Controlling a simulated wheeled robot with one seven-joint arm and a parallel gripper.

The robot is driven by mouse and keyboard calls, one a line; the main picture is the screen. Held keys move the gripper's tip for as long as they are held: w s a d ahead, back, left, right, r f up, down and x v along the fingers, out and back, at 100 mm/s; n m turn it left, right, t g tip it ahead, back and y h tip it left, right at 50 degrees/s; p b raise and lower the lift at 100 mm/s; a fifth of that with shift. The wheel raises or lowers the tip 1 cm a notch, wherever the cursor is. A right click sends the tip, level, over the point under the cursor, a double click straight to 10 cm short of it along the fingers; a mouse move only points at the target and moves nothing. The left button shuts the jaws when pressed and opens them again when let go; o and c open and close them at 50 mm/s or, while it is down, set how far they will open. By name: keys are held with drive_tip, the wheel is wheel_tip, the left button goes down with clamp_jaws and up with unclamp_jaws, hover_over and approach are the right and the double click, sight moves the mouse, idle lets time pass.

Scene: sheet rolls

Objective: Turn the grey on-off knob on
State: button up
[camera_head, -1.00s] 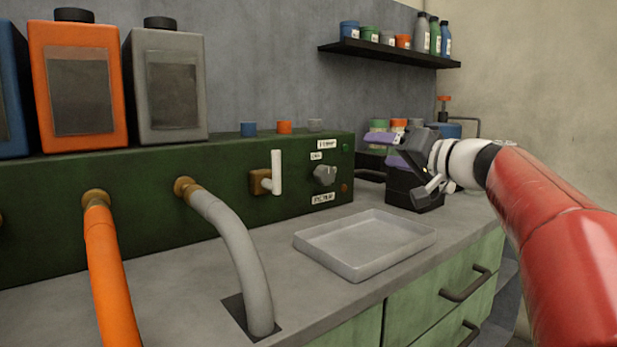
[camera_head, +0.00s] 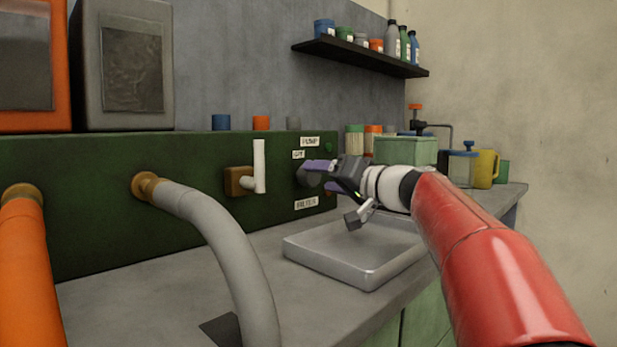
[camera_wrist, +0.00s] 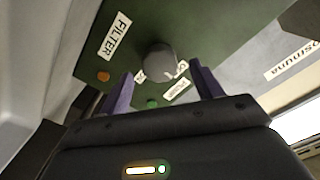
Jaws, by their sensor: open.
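The grey knob (camera_head: 308,177) sits on the right part of the dark green panel (camera_head: 120,165), among small white labels. In the head view it is partly hidden by my gripper (camera_head: 325,178). In the wrist view the knob (camera_wrist: 160,60) lies ahead of and between the two purple fingers of my gripper (camera_wrist: 163,90). The gripper is open. The fingers stand either side of the knob in that view; I cannot tell whether they touch it.
A white lever (camera_head: 259,167) stands left of the knob. A metal tray (camera_head: 345,275) lies on the counter below my gripper. A grey hose (camera_head: 215,230) curves down at left. A shelf with bottles (camera_head: 360,57) hangs above. A green box (camera_head: 405,151) stands behind my arm.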

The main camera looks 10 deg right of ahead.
sight(315, 176)
drive_tip(key=shift+p+x, duration=0.3)
drive_tip(key=shift+x, duration=1.95)
drive_tip(key=shift+c, duration=0.5)
drive_tip(key=c, duration=0.9)
